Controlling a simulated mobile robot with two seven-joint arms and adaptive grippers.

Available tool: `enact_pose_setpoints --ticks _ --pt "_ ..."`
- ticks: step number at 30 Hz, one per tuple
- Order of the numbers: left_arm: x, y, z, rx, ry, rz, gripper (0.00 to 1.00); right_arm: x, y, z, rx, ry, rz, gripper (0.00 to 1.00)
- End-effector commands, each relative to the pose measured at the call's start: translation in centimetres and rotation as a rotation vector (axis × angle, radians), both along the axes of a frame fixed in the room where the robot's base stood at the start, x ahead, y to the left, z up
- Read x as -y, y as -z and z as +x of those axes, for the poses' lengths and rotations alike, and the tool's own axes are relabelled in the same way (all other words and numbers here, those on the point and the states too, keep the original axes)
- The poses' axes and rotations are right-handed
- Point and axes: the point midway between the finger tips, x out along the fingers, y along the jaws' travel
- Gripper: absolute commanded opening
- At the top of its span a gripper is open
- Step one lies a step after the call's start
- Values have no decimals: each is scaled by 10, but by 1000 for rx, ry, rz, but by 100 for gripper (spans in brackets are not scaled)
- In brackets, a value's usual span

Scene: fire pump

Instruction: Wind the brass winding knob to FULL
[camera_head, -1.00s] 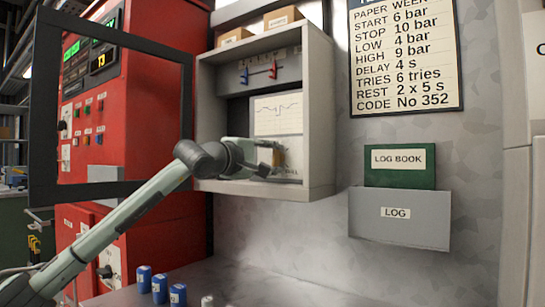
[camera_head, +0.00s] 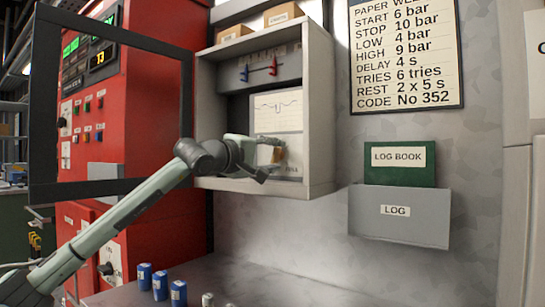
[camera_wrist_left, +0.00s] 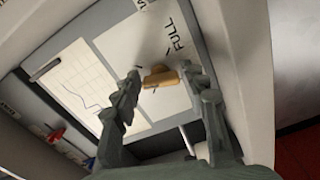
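The brass winding knob (camera_head: 277,153) sits on the white panel inside the open grey cabinet, beside the paper chart. In the left wrist view the brass knob (camera_wrist_left: 160,77) is a short bar, with the word FULL (camera_wrist_left: 175,38) printed on the panel near it. My left gripper (camera_head: 268,160) reaches into the cabinet at the knob. In the left wrist view its two fingers (camera_wrist_left: 162,74) are apart, one at each end of the knob, with small gaps seeming to show. My right gripper is in neither view.
The cabinet's framed door (camera_head: 45,120) stands open at the left, before the red pump panel (camera_head: 150,100). Several blue cylinders (camera_head: 160,285) stand on the bench. A grey log holder (camera_head: 400,217) hangs at right.

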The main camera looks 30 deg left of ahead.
Motion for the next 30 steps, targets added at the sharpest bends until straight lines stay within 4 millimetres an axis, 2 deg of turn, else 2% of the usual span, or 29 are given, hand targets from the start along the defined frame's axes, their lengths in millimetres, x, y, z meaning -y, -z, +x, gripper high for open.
enact_pose_setpoints --ticks 1,3,14,17,27,30 --pt "0 0 0 0 0 0 52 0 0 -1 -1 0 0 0" --pt "0 0 0 0 0 0 59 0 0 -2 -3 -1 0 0" --pt "-2 0 -6 1 -2 0 59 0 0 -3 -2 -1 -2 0" --pt "-5 0 -19 0 -3 0 59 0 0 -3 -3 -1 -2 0" --pt "-14 1 -91 -2 -4 5 59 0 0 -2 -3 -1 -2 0" --pt "-17 1 -104 -1 -6 2 59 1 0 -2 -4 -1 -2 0"
